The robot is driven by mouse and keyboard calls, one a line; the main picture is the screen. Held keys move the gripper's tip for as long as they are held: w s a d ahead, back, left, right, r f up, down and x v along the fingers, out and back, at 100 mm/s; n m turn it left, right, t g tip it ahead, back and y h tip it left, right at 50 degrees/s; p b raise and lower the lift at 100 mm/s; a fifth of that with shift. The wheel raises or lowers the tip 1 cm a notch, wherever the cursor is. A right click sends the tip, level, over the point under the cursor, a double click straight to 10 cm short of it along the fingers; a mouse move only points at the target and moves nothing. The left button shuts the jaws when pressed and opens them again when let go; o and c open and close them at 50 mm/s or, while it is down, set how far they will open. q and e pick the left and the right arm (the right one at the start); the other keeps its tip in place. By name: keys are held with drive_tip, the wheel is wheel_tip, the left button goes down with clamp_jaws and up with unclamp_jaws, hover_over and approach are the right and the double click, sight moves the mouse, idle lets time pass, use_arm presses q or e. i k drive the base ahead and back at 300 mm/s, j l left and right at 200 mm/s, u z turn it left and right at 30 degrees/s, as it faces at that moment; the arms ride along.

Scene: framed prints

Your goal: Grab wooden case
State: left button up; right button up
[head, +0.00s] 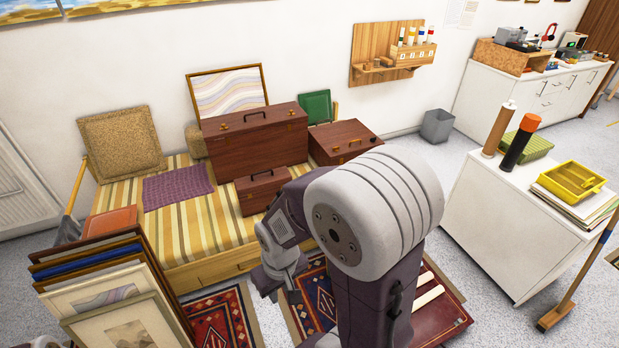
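Several brown wooden cases with handles are on the striped daybed. A large wooden case (240,145) stands upright in the middle. A smaller wooden case (262,190) stands in front of it, its right part close to or behind my arm. A third wooden case (345,140) is to the right, partly hidden by my arm. My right gripper (281,294) points down over the rug in front of the daybed, below and apart from the small case. Its fingers are too small and dark to tell whether they are open. My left gripper is not in view.
The daybed (205,240) also holds cushions and a purple cloth (178,187). Framed prints (115,300) lean at the lower left. A white cabinet (510,230) with tubes and a yellow tray stands at right. A broom (580,275) leans on it. A grey bin (437,126) stands behind.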

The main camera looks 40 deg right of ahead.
sight(254, 192)
drive_tip(key=i+l+z, duration=0.25)
drive_tip(key=i+z, duration=0.15)
drive_tip(key=i, duration=0.7)
drive_tip(key=i+z, duration=0.45)
drive_tip(key=i, duration=0.6)
drive_tip(key=j, duration=0.1)
